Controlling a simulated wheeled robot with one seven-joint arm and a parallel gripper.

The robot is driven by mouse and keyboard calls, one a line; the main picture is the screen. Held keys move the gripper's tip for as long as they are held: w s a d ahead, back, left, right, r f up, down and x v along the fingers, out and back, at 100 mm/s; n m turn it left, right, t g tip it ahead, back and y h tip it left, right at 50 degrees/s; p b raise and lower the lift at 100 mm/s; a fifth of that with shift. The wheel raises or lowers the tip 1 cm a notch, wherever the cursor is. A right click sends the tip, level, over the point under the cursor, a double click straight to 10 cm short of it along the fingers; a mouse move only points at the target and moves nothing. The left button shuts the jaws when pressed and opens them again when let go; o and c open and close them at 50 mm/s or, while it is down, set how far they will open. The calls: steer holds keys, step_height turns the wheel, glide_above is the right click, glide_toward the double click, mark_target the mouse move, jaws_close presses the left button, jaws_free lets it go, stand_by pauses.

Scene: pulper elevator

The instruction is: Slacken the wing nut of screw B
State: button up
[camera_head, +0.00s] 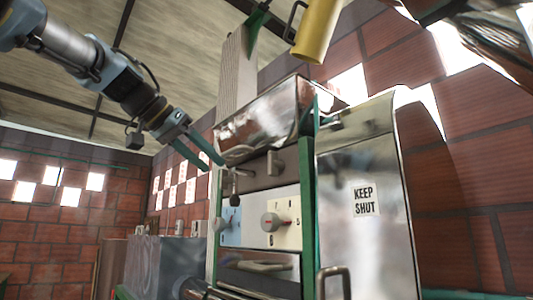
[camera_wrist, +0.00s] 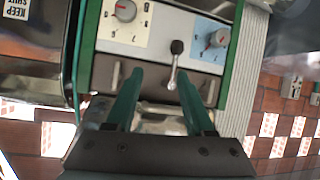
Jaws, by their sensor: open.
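My gripper (camera_head: 215,166) is open, with two green fingers reaching to the upper left of the machine front. In the wrist view my gripper (camera_wrist: 159,72) has its fingers apart, one on each side of a grey lever with a dark knob (camera_wrist: 177,48), and nothing shows held. The lever also appears just below the fingertips in the head view. I cannot tell which part is the wing nut of screw B; no letter is readable.
A red-marked dial (camera_head: 270,222) and a blue-panel dial (camera_head: 224,220) sit below the plate. A shiny hopper (camera_head: 265,118) is above. A metal door marked KEEP SHUT (camera_head: 365,240) stands right. Green posts (camera_head: 307,220) flank the panel. A yellow cylinder (camera_head: 317,30) hangs above.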

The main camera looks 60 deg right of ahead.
mark_target(269, 154)
steer(key=s+r+m+g, duration=0.2)
steer(key=s+r+m, duration=0.1)
steer(key=s+r, duration=0.35)
steer(key=shift+h, duration=0.4)
steer(key=p+x, duration=0.3)
steer(key=x, duration=0.8)
steer(key=shift+f+p, duration=0.1)
steer(key=shift+p, duration=0.3)
jaws_close()
